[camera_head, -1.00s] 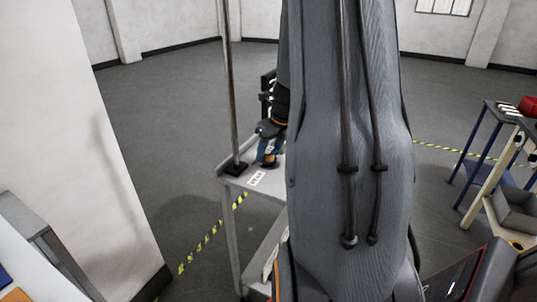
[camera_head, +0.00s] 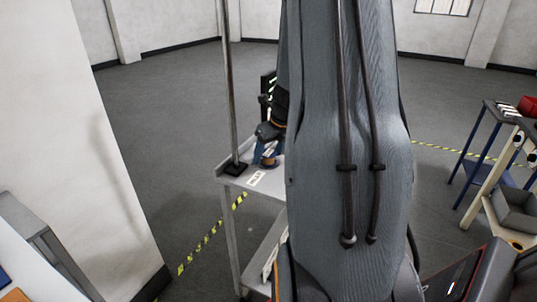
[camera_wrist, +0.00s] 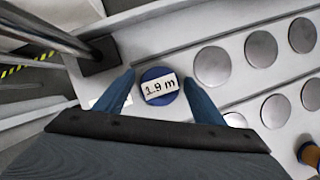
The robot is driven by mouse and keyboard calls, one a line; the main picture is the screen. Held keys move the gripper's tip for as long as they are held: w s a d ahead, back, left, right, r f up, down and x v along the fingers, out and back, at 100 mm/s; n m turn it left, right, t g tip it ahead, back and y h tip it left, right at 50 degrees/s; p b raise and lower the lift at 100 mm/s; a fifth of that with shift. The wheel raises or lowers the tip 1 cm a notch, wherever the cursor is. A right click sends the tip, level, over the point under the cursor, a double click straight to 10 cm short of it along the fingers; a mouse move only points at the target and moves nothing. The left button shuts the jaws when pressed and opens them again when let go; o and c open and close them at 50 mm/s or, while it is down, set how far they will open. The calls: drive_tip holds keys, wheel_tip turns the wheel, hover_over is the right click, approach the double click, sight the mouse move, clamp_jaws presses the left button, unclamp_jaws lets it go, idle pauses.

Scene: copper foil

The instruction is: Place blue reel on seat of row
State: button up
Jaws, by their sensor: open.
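The blue reel (camera_wrist: 146,75) has a white label reading "1.9 m". In the wrist view it lies flat at the near left end of the upper row of round grey seats (camera_wrist: 211,66); any seat under it is hidden. My gripper (camera_wrist: 158,97) is open, with one blue finger on each side of the reel and visible gaps between. In the head view my gripper (camera_head: 267,150) is low over the grey stand's top, and an orange-brown reel edge (camera_head: 268,162) shows under it.
A lower row of grey seats (camera_wrist: 276,111) runs alongside. Another blue and orange reel (camera_wrist: 308,154) is at lower right. A metal post with a black foot (camera_head: 236,168) stands close left of my gripper. A white card (camera_head: 256,178) lies on the stand's front edge.

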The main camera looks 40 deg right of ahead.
drive_tip(key=v, duration=1.2)
drive_tip(key=s+a+f+n+g+y, duration=0.1)
drive_tip(key=a+f+n, duration=0.1)
drive_tip(key=a+n, duration=0.65)
drive_tip(key=s+a+f+n+g, duration=0.1)
drive_tip(key=a+f+n, duration=0.1)
drive_tip(key=a+n, duration=0.65)
drive_tip(key=s+a+f+n+g, duration=0.1)
drive_tip(key=s+a+f+n, duration=0.1)
drive_tip(key=s+a+n, duration=0.2)
drive_tip(key=s+a+f+n+g, duration=0.1)
drive_tip(key=s+a+n, duration=0.4)
drive_tip(key=a+n, duration=0.6)
drive_tip(key=f+n, duration=0.1)
drive_tip(key=n, duration=0.4)
drive_tip(key=shift+s+f+h, duration=0.2)
drive_tip(key=shift+f+h, duration=0.1)
drive_tip(key=shift+a, duration=0.1)
